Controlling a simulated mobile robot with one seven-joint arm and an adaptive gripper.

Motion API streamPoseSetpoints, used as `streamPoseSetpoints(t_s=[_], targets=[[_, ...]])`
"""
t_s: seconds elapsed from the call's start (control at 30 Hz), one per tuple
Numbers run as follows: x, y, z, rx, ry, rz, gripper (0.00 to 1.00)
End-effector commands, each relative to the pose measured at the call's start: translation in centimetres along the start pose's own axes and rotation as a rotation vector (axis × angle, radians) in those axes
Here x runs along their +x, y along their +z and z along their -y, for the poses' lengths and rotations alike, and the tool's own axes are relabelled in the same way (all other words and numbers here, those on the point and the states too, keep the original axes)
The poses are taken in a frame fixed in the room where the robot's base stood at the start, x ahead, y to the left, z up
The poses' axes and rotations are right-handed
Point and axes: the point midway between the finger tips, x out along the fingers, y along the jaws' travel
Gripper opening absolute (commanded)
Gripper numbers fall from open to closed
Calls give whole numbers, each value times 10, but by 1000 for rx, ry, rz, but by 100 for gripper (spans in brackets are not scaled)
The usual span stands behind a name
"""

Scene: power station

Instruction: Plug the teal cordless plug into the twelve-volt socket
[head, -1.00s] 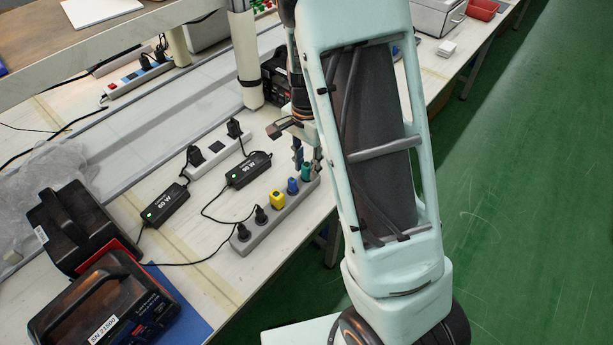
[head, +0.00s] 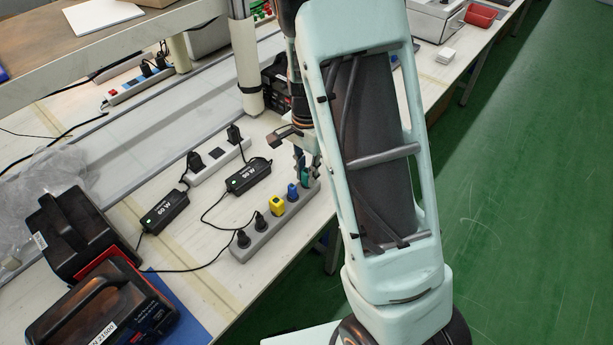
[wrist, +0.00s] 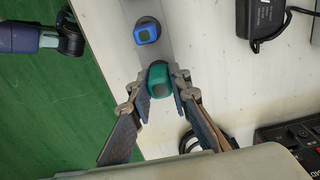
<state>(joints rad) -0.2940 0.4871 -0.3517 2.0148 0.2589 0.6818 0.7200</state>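The teal plug (wrist: 159,76) stands upright at the far end of a grey power strip (head: 266,238), beside a blue plug (head: 292,191). In the head view my gripper (head: 307,170) is at that end of the strip and partly hides the teal plug. In the wrist view the two fingers of my gripper (wrist: 160,84) are on either side of the teal plug, with small gaps that look open. I cannot make out which opening is the twelve-volt socket.
A yellow plug (head: 277,205) and two black plugs share the strip. Behind it lie two black adapters (head: 248,176) and a white strip (head: 215,162). Black power units (head: 102,313) stand at the left. The table's front edge runs close beside the grey strip.

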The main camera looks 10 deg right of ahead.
Motion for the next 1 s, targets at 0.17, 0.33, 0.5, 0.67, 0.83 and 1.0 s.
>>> streamPoseSetpoints(t_s=[0.17,0.33,0.5,0.67,0.83,1.0], targets=[[0,0,0,0,0,0,0],[-2,0,0,0,0,0,0],[-9,0,0,0,0,0,0],[-18,0,0,0,0,0,0],[-26,0,0,0,0,0,0],[-35,0,0,0,0,0,0]])
